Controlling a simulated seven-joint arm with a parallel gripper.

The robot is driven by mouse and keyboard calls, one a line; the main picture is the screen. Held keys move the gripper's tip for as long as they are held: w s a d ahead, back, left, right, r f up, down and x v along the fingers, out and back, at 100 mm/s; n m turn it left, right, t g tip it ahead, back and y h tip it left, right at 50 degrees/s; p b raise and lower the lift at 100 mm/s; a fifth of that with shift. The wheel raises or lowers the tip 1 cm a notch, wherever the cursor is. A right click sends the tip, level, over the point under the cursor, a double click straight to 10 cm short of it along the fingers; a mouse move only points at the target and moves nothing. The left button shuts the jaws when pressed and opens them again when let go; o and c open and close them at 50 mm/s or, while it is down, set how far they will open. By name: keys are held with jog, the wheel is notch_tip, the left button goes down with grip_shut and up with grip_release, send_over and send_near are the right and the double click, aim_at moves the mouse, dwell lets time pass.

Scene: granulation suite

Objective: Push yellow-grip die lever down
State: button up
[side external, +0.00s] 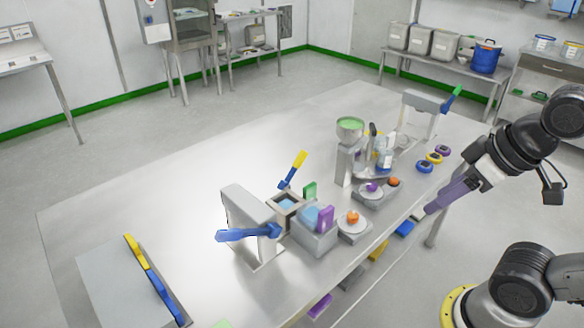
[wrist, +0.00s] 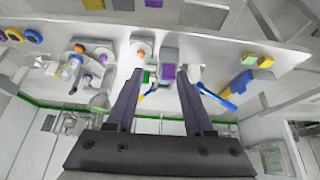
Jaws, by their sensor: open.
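The yellow-grip die lever (side external: 299,160) tilts upward from a blue base beside a square die block (side external: 285,201) in the side external view. A small yellow-and-blue lever part also shows between my fingers in the wrist view (wrist: 148,92), where it is small and partly hidden. My gripper (side external: 428,210) hangs at the table's right edge, well apart from the lever, with purple fingers. In the wrist view my gripper (wrist: 160,72) has its fingers spread with nothing between the tips.
A blue lever (side external: 248,232) sits on a grey press frame left of the die block. A grey block with a purple tab (side external: 325,218), round dishes (side external: 354,224) and a green-topped hopper (side external: 350,128) stand nearby. A grey box (side external: 115,285) lies front left.

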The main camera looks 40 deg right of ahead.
jog(key=w+d+r+n+h, duration=0.25)
jog(key=w+r+n, duration=0.55)
jog(key=r, duration=0.4)
jog(key=w+d+r+n+g, duration=0.15)
jog(key=w+r+n, duration=0.3)
jog(key=w, duration=0.65)
jog(key=n+g+h, duration=0.2)
jog(key=n+g, duration=0.1)
jog(key=n, duration=0.2)
send_over(300, 155)
jog(key=s+a, duration=0.2)
jog(key=a, duration=0.2)
notch_tip(300, 155, down, 12)
jog(key=shift+g, duration=0.55)
jog(key=a+x, duration=0.1)
jog(key=x, duration=0.5)
jog(key=w+a+f+x, duration=0.1)
jog(key=x, duration=0.6)
jog(key=w+a+x, duration=0.1)
jog(key=x, duration=0.5)
jog(key=shift+a+f, duration=0.15)
jog(key=shift+f, duration=0.35)
